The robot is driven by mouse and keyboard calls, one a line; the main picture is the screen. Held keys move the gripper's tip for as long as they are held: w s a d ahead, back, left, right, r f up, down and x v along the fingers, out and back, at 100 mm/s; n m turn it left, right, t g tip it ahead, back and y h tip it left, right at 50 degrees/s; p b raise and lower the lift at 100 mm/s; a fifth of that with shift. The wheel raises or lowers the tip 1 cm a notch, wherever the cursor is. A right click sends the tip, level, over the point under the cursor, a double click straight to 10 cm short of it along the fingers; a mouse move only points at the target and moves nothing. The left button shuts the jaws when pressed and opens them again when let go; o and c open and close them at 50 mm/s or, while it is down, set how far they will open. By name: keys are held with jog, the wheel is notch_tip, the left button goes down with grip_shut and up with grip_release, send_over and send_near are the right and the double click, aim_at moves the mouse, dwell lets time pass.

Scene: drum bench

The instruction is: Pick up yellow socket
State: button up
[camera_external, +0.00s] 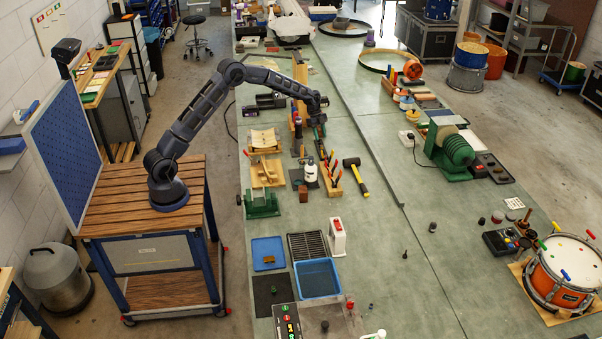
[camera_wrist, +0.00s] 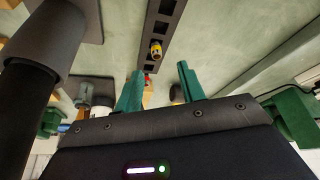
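In the wrist view, a small yellow socket (camera_wrist: 156,47) with a dark opening sits in a dark, narrow rack (camera_wrist: 163,22) with square holes. My gripper (camera_wrist: 161,70) shows there as two green fingers, spread apart with nothing between them. The socket appears beyond the fingertips, slightly left of the middle of the gap, and apart from them. In the external view, my gripper (camera_external: 319,128) hangs low over the bench among the tools. The socket cannot be made out in that view, and the fingers are too small there to judge their opening.
The bench is clear right of the mallet.

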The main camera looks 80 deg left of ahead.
aim_at(322, 148)
jog(key=shift+s+x, duration=0.15)
jog(key=shift+x, duration=1.2)
jog(key=shift+s+x, duration=0.1)
jog(key=shift+x, duration=1.3)
grip_shut()
